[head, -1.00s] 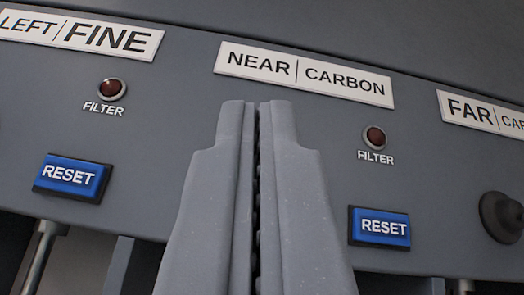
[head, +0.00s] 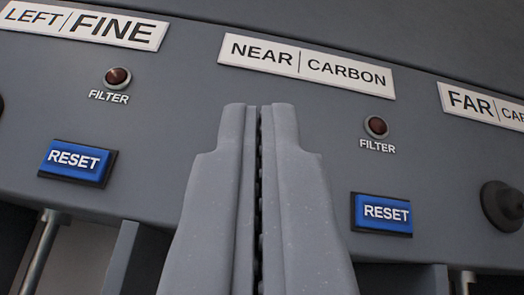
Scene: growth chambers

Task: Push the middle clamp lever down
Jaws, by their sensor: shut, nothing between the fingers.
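My gripper (head: 259,112) is shut and empty, its two grey fingers pointing up in the middle of the head view. It stands in front of a grey panel (head: 180,130), between two blue RESET buttons. I cannot tell from this view whether the fingertips touch the panel. No clamp lever can be made out for certain. A metal rod (head: 40,252) and a grey upright piece (head: 121,258) show below the panel at the lower left; what they belong to is cut off.
The panel carries signs LEFT FINE (head: 85,25), NEAR CARBON (head: 306,67) and FAR (head: 480,106). Dark red filter lamps (head: 117,77) (head: 376,127) sit above the left RESET button (head: 77,163) and right RESET button (head: 382,213). A black knob (head: 502,206) sticks out at the right.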

